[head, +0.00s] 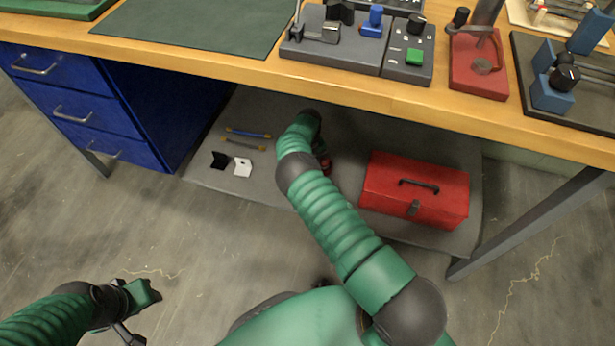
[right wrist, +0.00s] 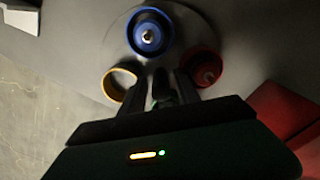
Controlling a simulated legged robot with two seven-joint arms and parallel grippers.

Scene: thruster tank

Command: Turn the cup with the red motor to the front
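In the right wrist view a round grey turntable (right wrist: 120,35) carries three cups. The blue cup (right wrist: 150,32) is at the top with a metal shaft in its middle. The red cup (right wrist: 203,68) is at the right with something red inside. The yellow-rimmed cup (right wrist: 118,82) is at the left and looks empty. My right gripper (right wrist: 162,85) points at the turntable's middle, between the yellow and red cups. Its fingers are close together; what lies between them is too dark to tell. In the head view my arm mostly hides the turntable. My left gripper (head: 142,297) hangs away over the floor, apparently empty.
A red toolbox (head: 415,190) stands right of my right arm on the grey mat (head: 290,207). Black and white brackets (head: 232,163) and two handles (head: 247,138) lie left. The wooden bench (head: 300,77) overhangs the mat; blue drawers (head: 80,105) stand left.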

